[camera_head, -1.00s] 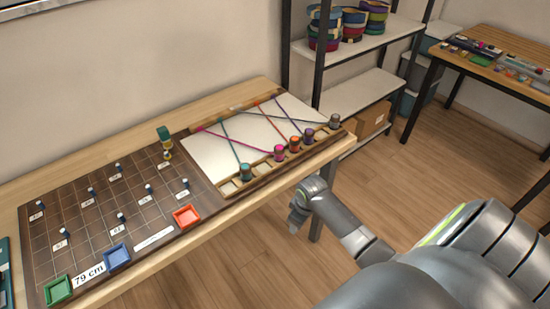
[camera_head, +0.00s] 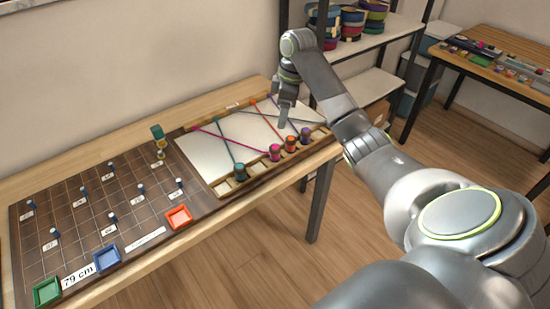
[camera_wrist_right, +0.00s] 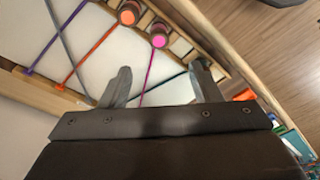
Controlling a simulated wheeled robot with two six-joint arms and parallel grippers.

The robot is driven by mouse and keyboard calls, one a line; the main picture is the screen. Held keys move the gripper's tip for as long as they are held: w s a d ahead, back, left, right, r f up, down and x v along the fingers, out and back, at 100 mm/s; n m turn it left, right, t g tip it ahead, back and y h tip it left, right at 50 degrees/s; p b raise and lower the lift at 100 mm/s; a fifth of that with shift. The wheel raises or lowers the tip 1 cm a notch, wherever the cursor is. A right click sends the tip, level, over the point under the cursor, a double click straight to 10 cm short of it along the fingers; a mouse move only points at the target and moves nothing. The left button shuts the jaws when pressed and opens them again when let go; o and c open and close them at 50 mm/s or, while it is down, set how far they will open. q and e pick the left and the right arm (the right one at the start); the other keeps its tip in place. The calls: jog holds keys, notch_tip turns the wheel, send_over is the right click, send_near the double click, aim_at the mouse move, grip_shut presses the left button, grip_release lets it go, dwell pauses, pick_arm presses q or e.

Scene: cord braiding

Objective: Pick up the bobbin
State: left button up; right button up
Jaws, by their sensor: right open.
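Several bobbins stand in the slotted rack along the board's near edge. In the head view these are a teal bobbin (camera_head: 240,173), a magenta bobbin (camera_head: 275,153), an orange bobbin (camera_head: 291,144) and a purple bobbin (camera_head: 305,136). My right gripper (camera_head: 283,118) is open and points down over the white braiding board (camera_head: 215,160), behind the orange and magenta bobbins. In the right wrist view its fingers (camera_wrist_right: 162,85) are apart with no bobbin between them. The magenta bobbin (camera_wrist_right: 159,39) and orange bobbin (camera_wrist_right: 128,14) stand beyond them. The grey bobbin is hidden. My left gripper is not in view.
Coloured cords cross the board. To the left lies a dark grid panel (camera_head: 75,217) with small pegs and green (camera_head: 46,291), blue (camera_head: 106,257) and red (camera_head: 179,217) trays. A shelf (camera_head: 375,35) stands behind my right arm.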

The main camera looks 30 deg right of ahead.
jog(key=b, duration=0.4)
send_near(275, 147)
jog(key=shift+s+f, duration=0.15)
jog(key=shift+f, duration=0.6)
jog(key=f, duration=0.2)
jog(key=shift+w+a+f+p, duration=0.2)
jog(key=shift+f+p, duration=0.15)
jog(key=shift+w+a+f+p, duration=0.15)
jog(key=shift+f, duration=0.9)
jog(key=shift+w+a+f+p, duration=0.1)
jog(key=shift+w+f, duration=0.05)
jog(key=shift+f, duration=0.9)
jog(key=shift+w+a+f+p, duration=0.15)
jog(key=shift+f, duration=0.95)
jog(key=c, duration=1.1)
notch_tip(275, 147, up, 10)
jog(key=shift+r+b, duration=0.1)
jog(key=shift+b, duration=0.3)
